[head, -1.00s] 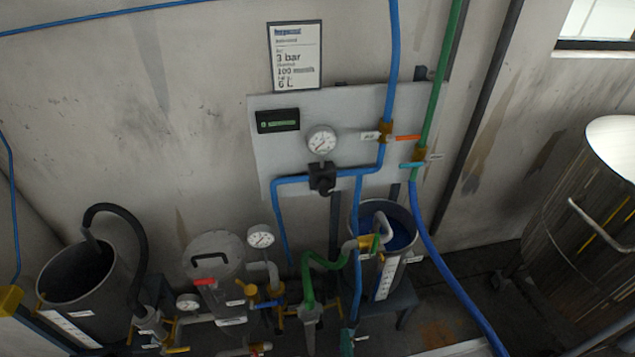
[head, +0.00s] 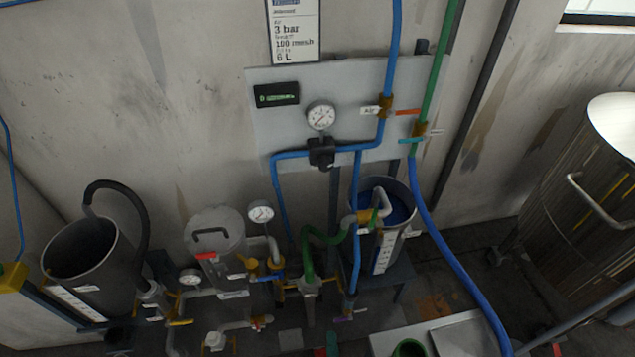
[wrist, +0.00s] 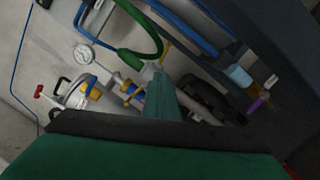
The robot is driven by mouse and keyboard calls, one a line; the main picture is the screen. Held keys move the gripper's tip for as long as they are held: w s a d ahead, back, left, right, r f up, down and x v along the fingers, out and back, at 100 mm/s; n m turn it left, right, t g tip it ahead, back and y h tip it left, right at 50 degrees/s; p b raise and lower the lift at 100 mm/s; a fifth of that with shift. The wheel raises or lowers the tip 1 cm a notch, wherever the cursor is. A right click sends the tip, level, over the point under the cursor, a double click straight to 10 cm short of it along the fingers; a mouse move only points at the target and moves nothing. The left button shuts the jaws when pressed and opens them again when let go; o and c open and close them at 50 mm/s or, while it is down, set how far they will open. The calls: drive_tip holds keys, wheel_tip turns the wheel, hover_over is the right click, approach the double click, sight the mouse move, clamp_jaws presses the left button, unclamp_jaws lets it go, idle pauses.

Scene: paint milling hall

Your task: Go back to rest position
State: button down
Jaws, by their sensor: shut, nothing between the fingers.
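My gripper (wrist: 163,98) shows in the wrist view as a teal wedge rising from a dark edge and a broad green body at the bottom. Its fingers are together, with nothing held between them. Past the fingers are a green hose (wrist: 143,52), a round gauge (wrist: 84,54) and pipe fittings; I cannot tell the exact gap to them. In the head view, a small teal and red part at the bottom edge may be my arm; the gripper is not clearly seen there.
A grey wall panel (head: 350,100) carries a gauge (head: 321,116) and valves. Below stand a black-hosed bucket (head: 85,258), a lidded vessel (head: 215,240) and a blue-filled bucket (head: 383,235). A large steel drum (head: 590,210) stands right. A blue hose (head: 445,250) runs to the floor.

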drive_tip(key=s+a+r+m+g, duration=0.2)
drive_tip(key=s+r+m, duration=0.9)
drive_tip(key=r, duration=0.3)
drive_tip(key=s+a+r+m+g+h, duration=0.1)
drive_tip(key=s+a+r+m+g, duration=0.1)
drive_tip(key=s+r+m, duration=0.8)
wheel_tip(320, 180, up, 5)
drive_tip(key=m, duration=0.3)
drive_tip(key=shift+s+a, duration=0.3)
drive_tip(key=shift+s, duration=0.1)
drive_tip(key=shift+a, duration=0.15)
drive_tip(key=shift+s, duration=0.15)
